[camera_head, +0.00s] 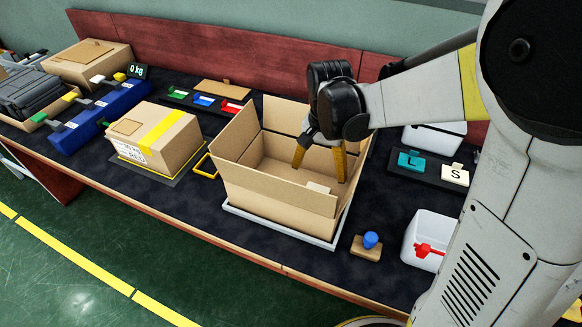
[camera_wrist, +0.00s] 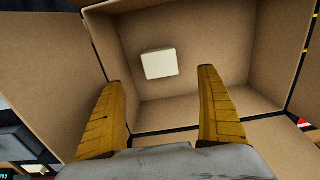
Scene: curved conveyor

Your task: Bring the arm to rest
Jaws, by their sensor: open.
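My gripper (camera_head: 320,160) is open, with its two yellow-brown fingers pointing down into an open cardboard box (camera_head: 270,195). In the wrist view my gripper (camera_wrist: 164,75) has its fingers spread apart with nothing between the tips. A small off-white block (camera_wrist: 159,63) lies on the bottom of the box, ahead of the fingertips and apart from them. In the head view the box's front wall hides most of its floor. My arm reaches in from the right of the head view.
The box stands on a pale tray (camera_head: 285,235). A taped closed box (camera_head: 155,140) is to its left. A blue-knobbed stamp (camera_head: 369,244), a white bin (camera_head: 422,240) and a rack with L and S cards (camera_head: 425,170) are to the right. A red-brown back panel (camera_head: 220,55) runs behind.

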